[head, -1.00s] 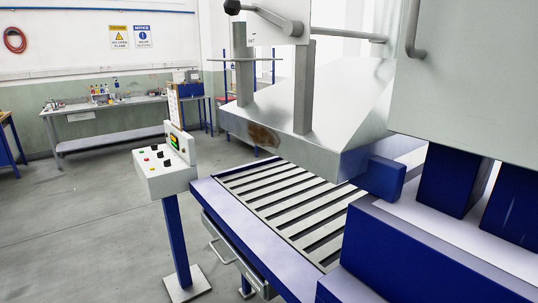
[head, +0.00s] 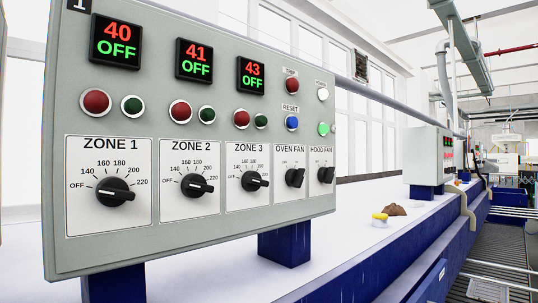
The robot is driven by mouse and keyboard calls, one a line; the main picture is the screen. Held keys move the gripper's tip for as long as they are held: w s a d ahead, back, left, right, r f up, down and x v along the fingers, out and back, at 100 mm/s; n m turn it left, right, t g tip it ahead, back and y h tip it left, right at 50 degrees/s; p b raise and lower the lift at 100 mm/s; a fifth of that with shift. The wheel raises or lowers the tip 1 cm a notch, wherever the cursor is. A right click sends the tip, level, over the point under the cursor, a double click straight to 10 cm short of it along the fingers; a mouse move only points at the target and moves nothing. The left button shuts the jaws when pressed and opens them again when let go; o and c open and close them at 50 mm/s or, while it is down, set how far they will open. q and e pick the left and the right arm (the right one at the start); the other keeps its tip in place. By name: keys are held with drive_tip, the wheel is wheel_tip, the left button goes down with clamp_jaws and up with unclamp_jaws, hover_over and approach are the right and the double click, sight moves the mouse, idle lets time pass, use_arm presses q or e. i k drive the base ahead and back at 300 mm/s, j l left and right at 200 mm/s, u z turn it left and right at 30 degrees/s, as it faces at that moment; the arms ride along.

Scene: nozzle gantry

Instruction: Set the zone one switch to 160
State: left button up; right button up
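The zone one switch (head: 115,191) is a black rotary knob at the lower left of a grey control panel in the head view. Its grip bar lies nearly level, with one end toward OFF on the left. I cannot tell for sure which end is the pointer. The dial around it reads OFF, 140, 160, 180, 200, 220, with 160 at the upper left. The zone 1 display (head: 116,41) above shows 40 in red and OFF in green. Neither of my grippers is in view.
The grey panel (head: 225,225) also carries zone 2 (head: 195,186) and zone 3 (head: 252,181) knobs, fan switches and several buttons. It stands on blue posts over a white surface. A brown lump and a yellow-topped item (head: 380,217) lie to the right.

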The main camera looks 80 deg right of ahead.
sight(112, 191)
drive_tip(key=z, duration=0.45)
drive_tip(key=l+z, duration=0.1)
drive_tip(key=z, duration=1.25)
drive_tip(key=i+z, duration=0.1)
drive_tip(key=z, duration=0.4)
